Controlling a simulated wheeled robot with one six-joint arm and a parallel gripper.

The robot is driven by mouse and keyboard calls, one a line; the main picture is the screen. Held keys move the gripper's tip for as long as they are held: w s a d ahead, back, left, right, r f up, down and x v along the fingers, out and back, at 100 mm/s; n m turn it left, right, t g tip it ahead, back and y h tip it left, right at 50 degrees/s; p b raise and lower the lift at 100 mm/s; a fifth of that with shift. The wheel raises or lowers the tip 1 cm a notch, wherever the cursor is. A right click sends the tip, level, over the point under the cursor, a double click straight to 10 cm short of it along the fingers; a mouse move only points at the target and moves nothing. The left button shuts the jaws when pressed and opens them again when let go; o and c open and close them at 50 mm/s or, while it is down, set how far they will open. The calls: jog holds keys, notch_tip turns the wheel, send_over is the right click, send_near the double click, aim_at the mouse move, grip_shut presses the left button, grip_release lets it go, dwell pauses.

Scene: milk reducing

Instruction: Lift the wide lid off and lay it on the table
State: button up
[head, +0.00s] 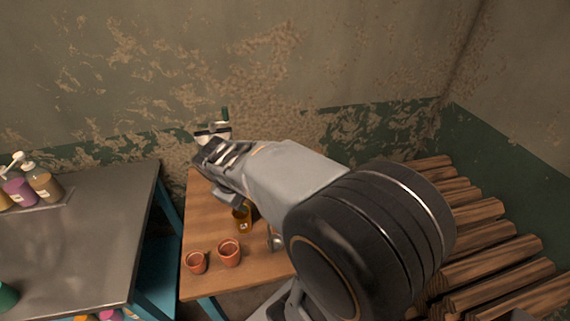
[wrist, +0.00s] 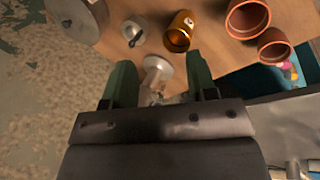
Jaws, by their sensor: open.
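My gripper (wrist: 158,72) is open, its two green fingers spread apart in the wrist view. A pale, glassy piece with a round flat end (wrist: 159,64) shows between and beyond the fingers, and I cannot tell whether they touch it. A broad grey disc with a small knob (wrist: 82,12), which looks like the wide lid, lies at the top left, cut by the frame edge. I cannot tell what is under it. In the head view my gripper (head: 222,150) is above the far part of the wooden table (head: 200,215); my arm hides much of the tabletop.
An amber jar (wrist: 179,31) and two terracotta pots (head: 229,252) stand on the table. A small pale vessel with a dark piece (wrist: 134,33) stands between jar and disc. A metal table (head: 85,235) with pump bottles is at left; stacked logs (head: 490,245) are at right.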

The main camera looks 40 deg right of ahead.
jog(key=w+d+f+n+g+h+p, duration=0.1)
jog(key=w+d+f+n+h, duration=0.2)
jog(key=d, duration=0.4)
jog(key=w+d+f+n+g+h+p, duration=0.1)
jog(key=w+d+f+n+h+p, duration=0.1)
jog(key=d, duration=0.6)
jog(key=w+d+f+n+h+p, duration=0.2)
jog(key=w+d+f+n+h, duration=0.2)
jog(key=w+d+f+n, duration=0.2)
jog(key=shift+w+d+n+g+h, duration=0.2)
jog(key=shift+w+d+n, duration=0.1)
jog(key=shift+d+n, duration=0.3)
jog(key=shift+w+d+n+g+h, duration=0.1)
jog(key=shift+w+d+n+g, duration=0.15)
jog(key=shift+d+n, duration=0.35)
jog(key=shift+p+x, duration=1.2)
jog(key=shift+x, duration=2.2)
jog(key=shift+a+f, duration=0.1)
jog(key=shift+f, duration=0.05)
jog(key=shift+c, duration=0.3)
grip_shut()
